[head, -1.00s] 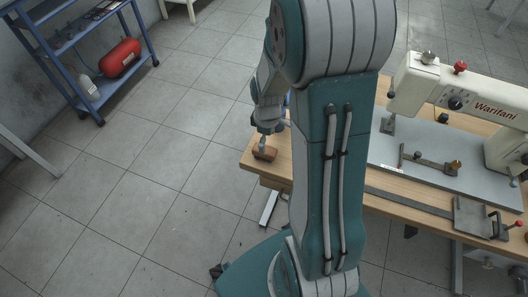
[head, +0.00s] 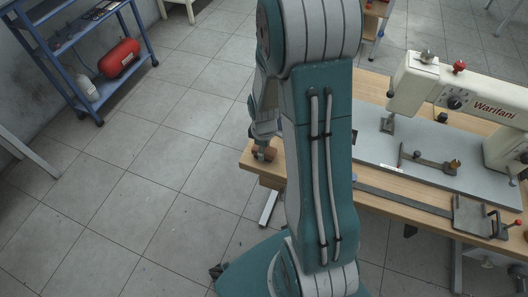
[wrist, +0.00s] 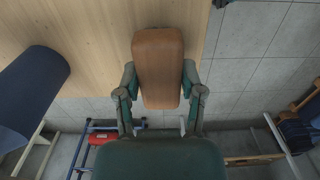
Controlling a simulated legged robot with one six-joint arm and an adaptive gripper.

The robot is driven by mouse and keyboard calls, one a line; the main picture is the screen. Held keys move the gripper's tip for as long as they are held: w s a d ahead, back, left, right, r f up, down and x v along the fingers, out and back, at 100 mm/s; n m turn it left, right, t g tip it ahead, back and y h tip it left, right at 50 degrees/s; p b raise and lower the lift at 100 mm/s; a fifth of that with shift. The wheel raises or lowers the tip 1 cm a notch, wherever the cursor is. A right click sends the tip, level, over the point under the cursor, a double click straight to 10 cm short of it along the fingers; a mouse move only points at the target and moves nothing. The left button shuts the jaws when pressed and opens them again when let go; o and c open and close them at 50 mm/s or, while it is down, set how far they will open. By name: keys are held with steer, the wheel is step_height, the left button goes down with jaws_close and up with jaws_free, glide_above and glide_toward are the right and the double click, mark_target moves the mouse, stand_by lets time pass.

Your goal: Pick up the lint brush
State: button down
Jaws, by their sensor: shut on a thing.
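The lint brush (wrist: 158,52) has a plain brown wooden back and fills the upper middle of the wrist view. My gripper (wrist: 159,82) is shut on it, with one finger against each long side. In the head view the brush (head: 270,154) is a small brown shape at the left corner of the wooden table (head: 262,171). My gripper (head: 261,150) is over it there, and my arm hides part of both. I cannot tell whether the brush touches the tabletop or is just above it.
A dark blue rounded object (wrist: 30,88) is left of the brush in the wrist view. A blue trolley (head: 55,62) stands far left; open tiled floor lies between.

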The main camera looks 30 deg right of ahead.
steer(key=shift+r, duration=0.4)
step_height(320, 180, up, 2)
steer(key=shift+r, duration=0.25)
steer(key=s+d+r, duration=0.1)
steer(key=s+r, duration=0.8)
steer(key=s, duration=0.5)
steer(key=shift+d+r, duration=0.35)
